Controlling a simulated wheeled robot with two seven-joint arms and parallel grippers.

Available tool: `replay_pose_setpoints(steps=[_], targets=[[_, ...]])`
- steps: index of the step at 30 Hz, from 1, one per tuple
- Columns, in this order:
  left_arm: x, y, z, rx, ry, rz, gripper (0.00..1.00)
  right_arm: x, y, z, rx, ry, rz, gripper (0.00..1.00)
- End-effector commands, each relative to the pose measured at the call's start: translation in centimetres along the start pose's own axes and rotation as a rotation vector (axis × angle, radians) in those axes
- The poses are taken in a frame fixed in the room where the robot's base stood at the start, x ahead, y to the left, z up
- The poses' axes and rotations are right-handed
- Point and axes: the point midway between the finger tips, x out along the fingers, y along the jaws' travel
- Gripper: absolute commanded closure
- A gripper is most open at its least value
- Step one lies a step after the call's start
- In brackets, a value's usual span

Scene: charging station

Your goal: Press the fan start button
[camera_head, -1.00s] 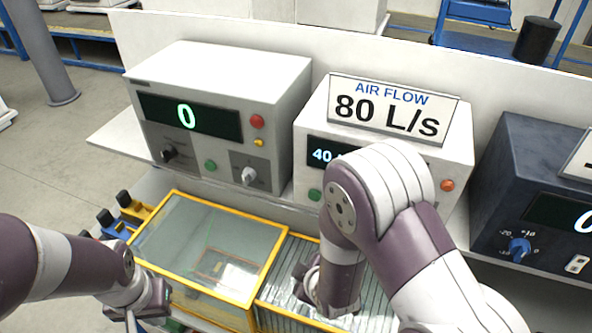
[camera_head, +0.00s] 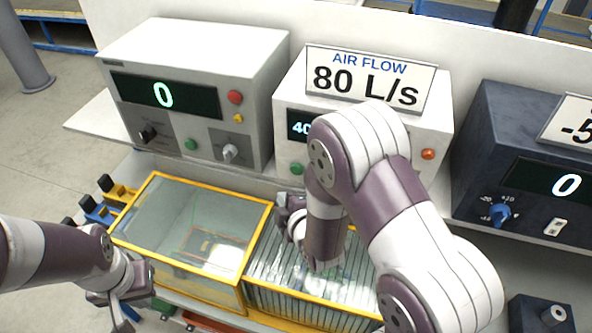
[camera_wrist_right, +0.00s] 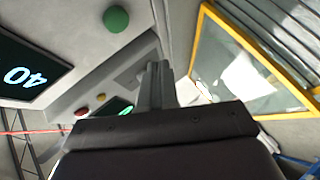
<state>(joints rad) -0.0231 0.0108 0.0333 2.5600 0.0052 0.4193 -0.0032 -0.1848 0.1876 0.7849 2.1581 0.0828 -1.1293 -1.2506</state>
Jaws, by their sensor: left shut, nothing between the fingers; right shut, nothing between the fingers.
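The middle white box (camera_head: 366,124) carries an "AIR FLOW 80 L/s" sign (camera_head: 366,80) and a dark display reading 40, partly hidden by my right arm. Its green button (camera_head: 297,168) is low on the left of the front; it shows in the right wrist view (camera_wrist_right: 116,18), near the display (camera_wrist_right: 32,74). An orange-red button (camera_head: 428,154) is at the right of the front. My right gripper (camera_head: 282,208) is shut and empty, below and apart from the green button; its fingers show in the right wrist view (camera_wrist_right: 155,82). My left gripper (camera_head: 122,306) is shut and empty, low at the left.
A left white box (camera_head: 200,55) reads 0 and has red, yellow and green buttons and knobs. A dark blue box (camera_head: 475,150) stands at the right. A yellow-framed glass bin (camera_head: 165,180) and a ribbed bin (camera_head: 262,283) lie below the shelf (camera_head: 100,130).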

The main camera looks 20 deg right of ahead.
Motion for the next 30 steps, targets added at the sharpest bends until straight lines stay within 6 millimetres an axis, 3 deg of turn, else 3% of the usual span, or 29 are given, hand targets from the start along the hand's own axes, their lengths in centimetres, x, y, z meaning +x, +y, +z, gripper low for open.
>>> replay_pose_setpoints(steps=[12, 30], targets=[[0.3, 0.0, 0.0, 0.000, 0.000, 0.000, 1.00, 3.6, 2.5, 2.6, 0.001, -0.001, -0.001, 1.00], [0.4, 0.0, 0.0, 0.000, 0.000, 0.000, 1.00, 4.0, 2.9, 2.9, 0.000, -0.001, -0.001, 1.00]])
